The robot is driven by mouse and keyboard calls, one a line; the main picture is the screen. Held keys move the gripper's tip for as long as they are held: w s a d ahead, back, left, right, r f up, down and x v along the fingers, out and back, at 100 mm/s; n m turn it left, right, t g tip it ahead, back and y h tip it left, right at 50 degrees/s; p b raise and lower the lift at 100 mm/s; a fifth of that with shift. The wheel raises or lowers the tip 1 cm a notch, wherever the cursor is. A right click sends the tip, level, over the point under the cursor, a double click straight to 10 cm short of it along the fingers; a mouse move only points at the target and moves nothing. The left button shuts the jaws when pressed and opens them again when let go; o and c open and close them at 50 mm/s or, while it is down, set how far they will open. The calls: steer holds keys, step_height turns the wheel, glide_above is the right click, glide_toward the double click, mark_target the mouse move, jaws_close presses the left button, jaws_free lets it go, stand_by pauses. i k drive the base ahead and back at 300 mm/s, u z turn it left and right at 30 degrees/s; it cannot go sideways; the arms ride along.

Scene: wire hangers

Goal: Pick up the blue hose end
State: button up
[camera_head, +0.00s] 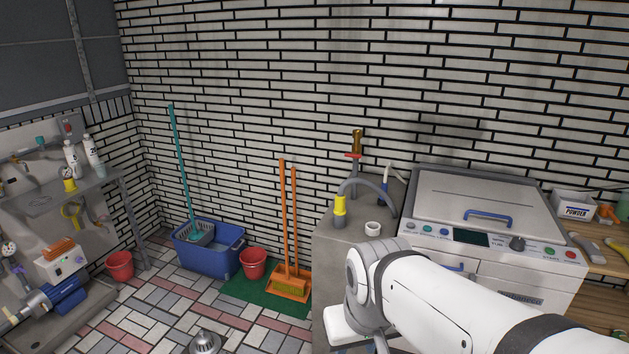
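A grey hose (371,186) arches over the grey block left of the white machine. A small blue piece (386,181) with a white upper part stands behind the hose, close to the machine's left edge. It is the only blue hose-like part I can make out, and I cannot tell whether it joins the grey hose. My white arm reaches in from the lower right, in front of the block and machine. My gripper is not visible.
A white ring or cup (373,228) sits on the block. The white machine (470,200) has a blue handle.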

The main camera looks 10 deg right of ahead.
mark_target(384, 186)
steer(key=i, duration=1.55)
steer(key=z, duration=0.5)
steer(key=i, duration=0.4)
steer(key=z, duration=0.5)
steer(key=k, duration=0.8)
steer(key=z, duration=0.15)
steer(key=i, duration=0.85)
steer(key=u, duration=0.05)
